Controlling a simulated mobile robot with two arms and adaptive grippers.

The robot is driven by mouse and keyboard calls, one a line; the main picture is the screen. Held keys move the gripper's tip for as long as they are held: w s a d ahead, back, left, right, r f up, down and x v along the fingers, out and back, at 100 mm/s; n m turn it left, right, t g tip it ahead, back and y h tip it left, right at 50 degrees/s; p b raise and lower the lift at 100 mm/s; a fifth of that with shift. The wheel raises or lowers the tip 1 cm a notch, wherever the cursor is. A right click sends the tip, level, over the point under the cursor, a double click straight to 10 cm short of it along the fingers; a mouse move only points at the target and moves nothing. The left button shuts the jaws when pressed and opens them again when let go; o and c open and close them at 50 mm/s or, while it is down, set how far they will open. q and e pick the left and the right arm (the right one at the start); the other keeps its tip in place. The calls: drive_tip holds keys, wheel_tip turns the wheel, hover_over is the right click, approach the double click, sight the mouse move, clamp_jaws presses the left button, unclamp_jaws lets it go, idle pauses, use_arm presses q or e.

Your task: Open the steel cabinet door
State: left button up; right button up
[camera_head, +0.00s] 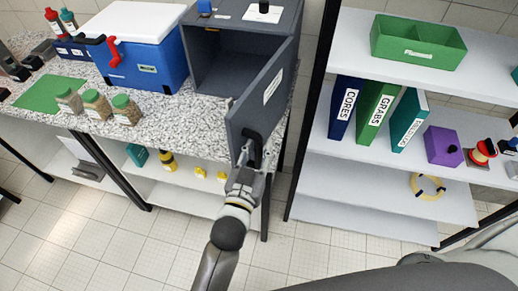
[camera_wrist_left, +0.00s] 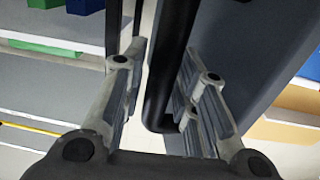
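The dark grey steel cabinet (camera_head: 258,33) stands on the speckled worktop. Its door (camera_head: 272,88) is swung wide open toward me, so the front of the empty-looking interior shows. My left gripper (camera_head: 246,158) is at the lower free edge of the door, by the handle. In the left wrist view the black bar handle (camera_wrist_left: 168,70) runs between the two fingers of the left gripper (camera_wrist_left: 160,95). The fingers are apart, with a visible gap between the handle and the left-hand finger. The door panel (camera_wrist_left: 245,55) is close beside the right-hand finger. My right gripper is out of view.
A blue cooler (camera_head: 150,62) with a white lid stands left of the cabinet. Several jars (camera_head: 97,104) and a green mat (camera_head: 48,93) are on the worktop (camera_head: 190,128). A shelf rack (camera_head: 340,150) with binders stands to the right, close to the door.

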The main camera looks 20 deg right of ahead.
use_arm(q)
drive_tip(key=shift+f, duration=0.1)
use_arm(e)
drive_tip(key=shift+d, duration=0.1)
use_arm(q)
drive_tip(key=v, duration=1.2)
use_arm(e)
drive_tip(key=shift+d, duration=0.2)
use_arm(q)
drive_tip(key=s+a+f+g+y+b, duration=0.1)
drive_tip(key=s+a+f+g+y, duration=0.15)
drive_tip(key=f, duration=0.95)
drive_tip(key=s+a+f+g+y+b, duration=0.15)
drive_tip(key=a+f, duration=0.25)
drive_tip(key=f, duration=0.8)
drive_tip(key=s+a+f+g+y+b, duration=0.1)
drive_tip(key=a+f+g, duration=0.15)
drive_tip(key=f, duration=0.95)
drive_tip(key=s+a+f+n+g+y+b, duration=0.2)
drive_tip(key=s+a+f+g, duration=0.2)
drive_tip(key=s+a+f, duration=0.6)
drive_tip(key=s+a+f+n+g+y+b, duration=0.1)
drive_tip(key=s+a+f+g, duration=0.3)
drive_tip(key=s+a+f, duration=0.6)
drive_tip(key=s+f+y, duration=0.1)
drive_tip(key=s+f, duration=0.3)
drive_tip(key=shift+n+b, duration=0.35)
drive_tip(key=shift+n, duration=0.05)
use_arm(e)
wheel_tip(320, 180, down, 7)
